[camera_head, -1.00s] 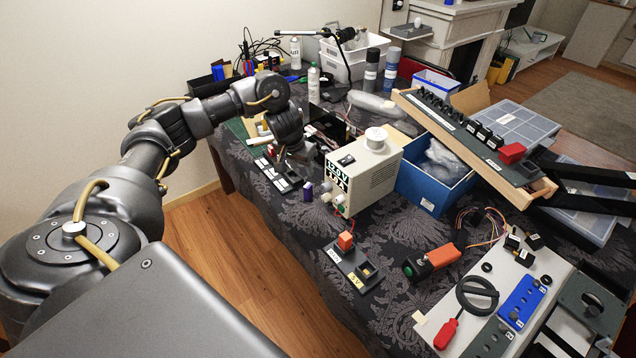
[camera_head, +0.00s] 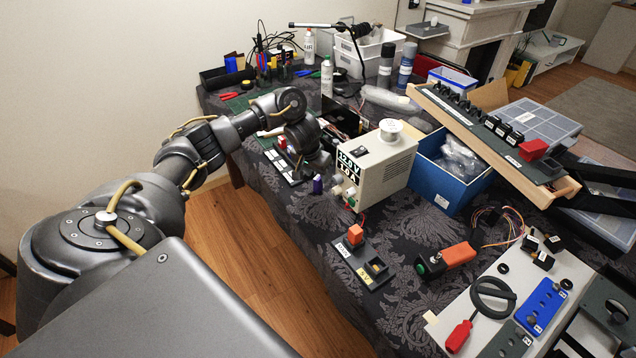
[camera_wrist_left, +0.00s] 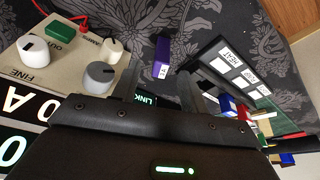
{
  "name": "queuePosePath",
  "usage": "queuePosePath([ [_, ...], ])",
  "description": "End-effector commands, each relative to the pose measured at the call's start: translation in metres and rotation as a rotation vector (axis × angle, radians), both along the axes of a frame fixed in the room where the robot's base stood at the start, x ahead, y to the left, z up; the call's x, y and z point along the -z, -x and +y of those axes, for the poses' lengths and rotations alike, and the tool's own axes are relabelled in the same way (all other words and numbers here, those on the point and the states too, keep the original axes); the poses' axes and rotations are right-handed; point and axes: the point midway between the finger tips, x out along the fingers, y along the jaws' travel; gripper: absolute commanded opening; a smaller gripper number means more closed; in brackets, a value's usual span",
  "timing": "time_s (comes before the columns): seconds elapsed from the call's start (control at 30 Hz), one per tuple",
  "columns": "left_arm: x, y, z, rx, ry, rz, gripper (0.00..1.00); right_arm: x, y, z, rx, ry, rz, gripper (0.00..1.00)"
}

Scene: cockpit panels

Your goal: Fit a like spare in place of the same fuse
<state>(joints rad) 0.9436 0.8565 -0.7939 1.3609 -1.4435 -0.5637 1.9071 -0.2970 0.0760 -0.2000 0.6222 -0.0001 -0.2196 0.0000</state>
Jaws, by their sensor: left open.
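A small purple fuse-like block (camera_head: 318,184) with a white label stands on the cloth beside the power supply; it also shows in the left wrist view (camera_wrist_left: 161,55). My left gripper (camera_wrist_left: 158,80) is open, with the purple block just beyond and between its fingers, apparently not gripped. In the head view the left gripper (camera_head: 314,168) is mostly hidden by its own wrist. A dark labelled fuse panel (camera_head: 278,163) lies left of it, with a red block (camera_head: 282,142) near its far end. An orange block (camera_head: 355,234) sits in a dark test base (camera_head: 376,268). My right gripper is not in view.
The power supply (camera_head: 377,165) stands close right of the left gripper, its knobs (camera_wrist_left: 100,75) near the fingers. A blue bin (camera_head: 447,186), a tilted switch panel (camera_head: 490,125) and an orange-black tool (camera_head: 446,259) lie further right. Patterned cloth in front is partly clear.

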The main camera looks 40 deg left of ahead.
Motion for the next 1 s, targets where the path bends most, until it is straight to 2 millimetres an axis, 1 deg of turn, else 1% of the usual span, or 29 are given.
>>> queuePosePath([
  [0.03, 0.009, -0.001, 0.001, -0.004, 0.001, 0.001, 0.44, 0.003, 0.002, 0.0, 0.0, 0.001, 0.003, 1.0],
  [0.17, 0.02, -0.006, 0.001, -0.002, 0.001, 0.0, 0.44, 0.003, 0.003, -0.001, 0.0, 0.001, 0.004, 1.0],
  [0.43, 0.022, -0.007, 0.001, -0.001, 0.0, -0.002, 0.44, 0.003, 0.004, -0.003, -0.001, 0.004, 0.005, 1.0],
  [0.47, 0.022, -0.007, 0.001, -0.001, 0.0, -0.002, 0.41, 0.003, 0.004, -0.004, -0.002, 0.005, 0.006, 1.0],
  [0.77, 0.022, -0.007, 0.001, -0.001, 0.0, -0.002, 0.02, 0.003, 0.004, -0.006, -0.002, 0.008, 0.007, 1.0],
  [0.8, 0.022, -0.007, 0.001, -0.001, 0.0, -0.002, 0.0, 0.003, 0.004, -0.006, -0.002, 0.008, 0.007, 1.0],
  [1.0, 0.022, -0.007, 0.001, -0.001, 0.0, -0.002, 0.0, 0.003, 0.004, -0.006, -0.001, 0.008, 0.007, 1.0],
])
